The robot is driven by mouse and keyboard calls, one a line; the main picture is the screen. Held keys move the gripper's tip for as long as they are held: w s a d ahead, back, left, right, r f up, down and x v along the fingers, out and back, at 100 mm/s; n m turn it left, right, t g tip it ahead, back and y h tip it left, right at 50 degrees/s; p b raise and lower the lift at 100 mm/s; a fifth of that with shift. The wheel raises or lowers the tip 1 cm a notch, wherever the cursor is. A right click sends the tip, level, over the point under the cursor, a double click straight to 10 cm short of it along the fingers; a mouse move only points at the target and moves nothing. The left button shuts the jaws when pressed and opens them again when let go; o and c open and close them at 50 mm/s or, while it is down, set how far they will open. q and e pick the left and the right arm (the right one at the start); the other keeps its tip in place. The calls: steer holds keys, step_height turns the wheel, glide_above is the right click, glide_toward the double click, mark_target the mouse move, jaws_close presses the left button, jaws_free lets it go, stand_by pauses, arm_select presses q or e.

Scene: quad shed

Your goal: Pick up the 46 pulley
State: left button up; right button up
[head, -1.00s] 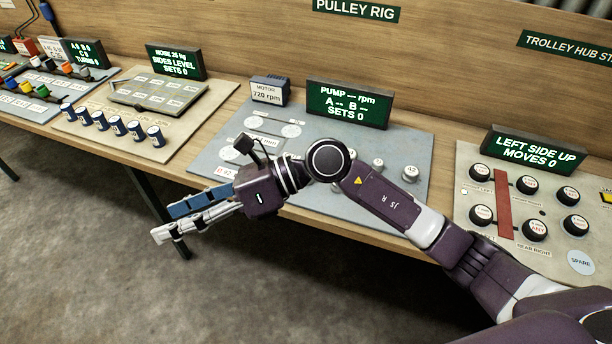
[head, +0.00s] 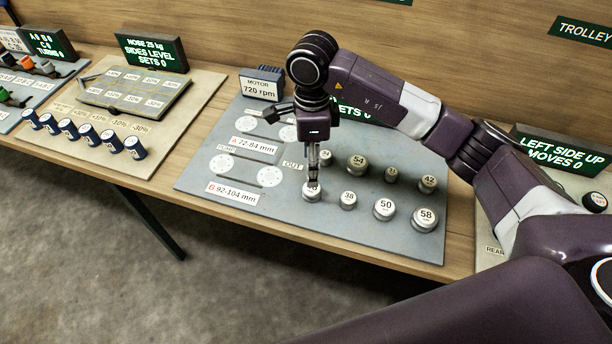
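Several silver pulleys stand in two rows on the grey board (head: 330,232). The tops I can read are 54 (head: 357,162), 42 (head: 428,184), 38 (head: 348,199), 50 (head: 384,209) and 58 (head: 425,218). I cannot read a 46 on any top. My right gripper (head: 313,182) points straight down over the front-left pulley (head: 312,194), whose number is mostly covered by the fingers. The fingertips are at or just above its top; contact is unclear. The fingers appear as one narrow line, so their opening is hidden. My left gripper is out of view.
White discs (head: 270,176) lie left of the gripper. My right arm hides much of the pump display (head: 354,108). Another station with blue cylinders (head: 88,134) is at left. The table's front edge (head: 380,258) is close.

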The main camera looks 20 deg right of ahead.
mark_target(312, 189)
steer(key=s+f+p, duration=0.2)
steer(key=f, duration=0.1)
steer(key=shift+a, duration=0.1)
steer(key=f, duration=0.1)
steer(key=f+p, duration=0.1)
steer(key=f, duration=0.1)
steer(key=shift+w, duration=0.2)
steer(key=shift+f, duration=0.4)
steer(key=c, duration=0.7)
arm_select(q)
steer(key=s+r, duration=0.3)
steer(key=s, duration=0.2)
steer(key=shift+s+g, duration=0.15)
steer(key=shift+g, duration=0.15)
arm_select(e)
steer(key=c, duration=0.6)
